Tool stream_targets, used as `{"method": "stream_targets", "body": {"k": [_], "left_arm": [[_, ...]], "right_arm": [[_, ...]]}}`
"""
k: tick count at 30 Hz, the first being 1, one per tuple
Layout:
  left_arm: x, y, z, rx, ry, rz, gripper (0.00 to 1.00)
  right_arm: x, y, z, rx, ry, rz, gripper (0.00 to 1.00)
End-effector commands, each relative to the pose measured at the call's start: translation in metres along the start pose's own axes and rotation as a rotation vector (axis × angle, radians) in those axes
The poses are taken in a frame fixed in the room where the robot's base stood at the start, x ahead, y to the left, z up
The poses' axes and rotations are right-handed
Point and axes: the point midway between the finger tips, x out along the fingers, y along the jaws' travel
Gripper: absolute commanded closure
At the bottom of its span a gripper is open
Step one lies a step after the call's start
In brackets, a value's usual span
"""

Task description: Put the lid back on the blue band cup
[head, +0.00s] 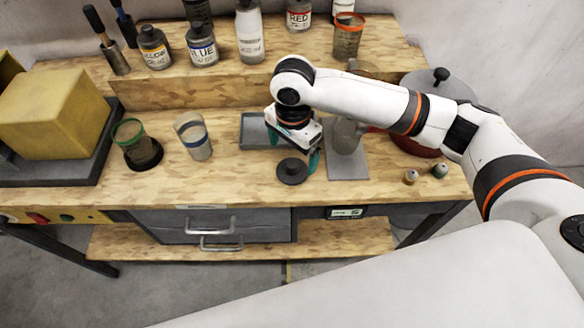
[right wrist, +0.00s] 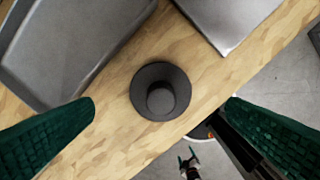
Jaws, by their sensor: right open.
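The blue band cup (head: 193,137) is a clear cup with a blue band near its rim. It stands upright without a lid on the bench, left of centre. A black round lid with a raised knob (head: 292,171) lies flat on the wood near the bench's front edge. It also shows in the right wrist view (right wrist: 160,92), knob up. My right gripper (head: 295,151) is open and empty above the lid, its green fingers to either side of it in the wrist view. A small green-tipped shape low in the wrist view may be my left gripper; it is too small to read.
A grey tray (head: 258,131) lies behind the lid and a grey plate (head: 348,165) to its right. A green-rimmed cup (head: 133,141) stands left of the blue band cup. Two small jars (head: 425,174) sit at the right. Bottles line the raised shelf behind. Bare wood separates cup and lid.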

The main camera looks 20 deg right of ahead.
Motion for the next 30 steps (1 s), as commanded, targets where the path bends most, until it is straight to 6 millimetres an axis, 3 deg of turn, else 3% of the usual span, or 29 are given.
{"method": "stream_targets", "body": {"k": [5, 15, 26, 30], "left_arm": [[-0.003, 0.000, 0.001, 0.000, 0.000, 0.000, 0.19], [-0.012, 0.001, 0.002, 0.000, -0.001, 0.001, 0.19], [-0.011, 0.001, 0.002, 0.000, -0.002, 0.001, 0.19], [-0.011, 0.001, 0.002, 0.000, -0.002, 0.001, 0.19]], "right_arm": [[0.006, -0.001, 0.000, 0.001, 0.000, -0.003, 0.04], [0.050, -0.001, -0.003, -0.001, -0.001, -0.001, 0.04], [0.052, -0.001, -0.003, -0.001, -0.001, 0.000, 0.04], [0.052, -0.001, -0.003, -0.001, -0.001, 0.000, 0.26]]}}
